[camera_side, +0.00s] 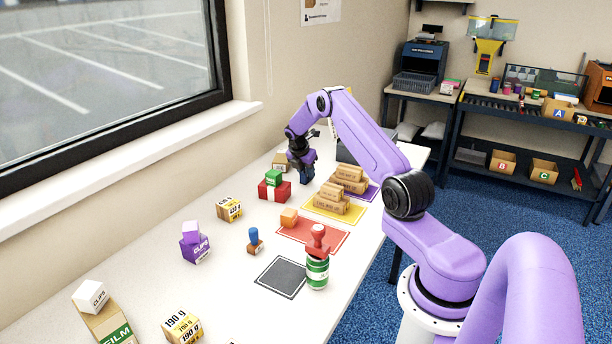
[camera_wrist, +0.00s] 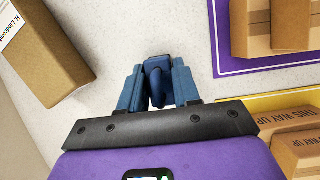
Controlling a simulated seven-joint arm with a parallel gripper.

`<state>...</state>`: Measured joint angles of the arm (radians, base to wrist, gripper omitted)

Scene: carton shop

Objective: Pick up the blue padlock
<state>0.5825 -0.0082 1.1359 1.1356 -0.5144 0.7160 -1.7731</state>
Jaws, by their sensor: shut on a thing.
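The blue padlock (camera_wrist: 157,72) shows in the wrist view between the two blue-grey fingers of my gripper (camera_wrist: 158,88). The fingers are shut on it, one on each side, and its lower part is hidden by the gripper. In the side view my gripper (camera_side: 306,172) points down at the far part of the table, behind the red box. The padlock is too small and dark there to tell apart from the fingers. I cannot tell whether it touches the table.
A red box (camera_side: 274,191) with a green block (camera_side: 273,177) on it stands close by on the near side. Cartons lie on the yellow mat (camera_side: 322,210) and the purple mat (camera_wrist: 226,62) to the right. A brown carton (camera_wrist: 48,52) stands at the wrist view's left.

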